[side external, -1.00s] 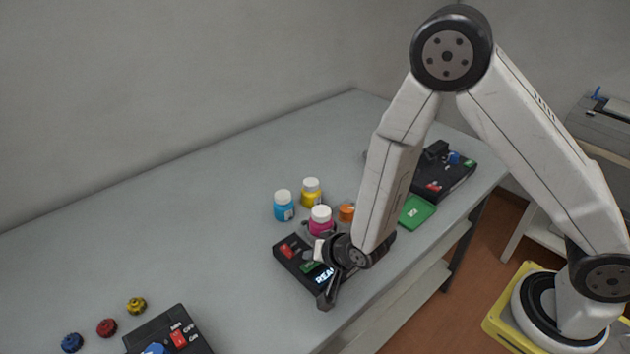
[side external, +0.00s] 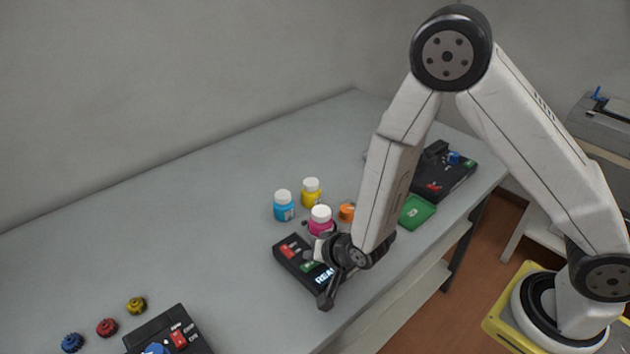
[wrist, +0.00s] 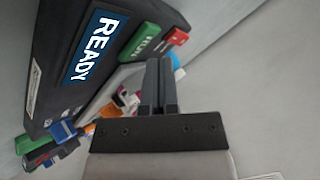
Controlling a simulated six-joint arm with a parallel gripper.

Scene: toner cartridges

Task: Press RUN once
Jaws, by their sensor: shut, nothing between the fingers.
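The black control box (side external: 283,262) stands near the front edge of the table. It carries a red button (side external: 289,249), a green button (side external: 309,266) and a lit display reading READY, partly hidden by my wrist in the side view. In the wrist view the green button is marked RUN (wrist: 140,43), between the READY display (wrist: 94,48) and the red button (wrist: 177,36). My gripper (wrist: 157,66) is shut and empty, its tips close beside the RUN button. I cannot tell whether they touch it. In the side view my gripper (side external: 320,248) hangs over the box.
Blue (side external: 284,206), yellow (side external: 311,193) and magenta (side external: 320,220) bottles with white caps stand behind the box. An orange item (side external: 347,211), a green tray (side external: 416,212) and another black device (side external: 445,175) lie to the right. Several knobs (side external: 107,327) and a switch box (side external: 165,331) are lower left.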

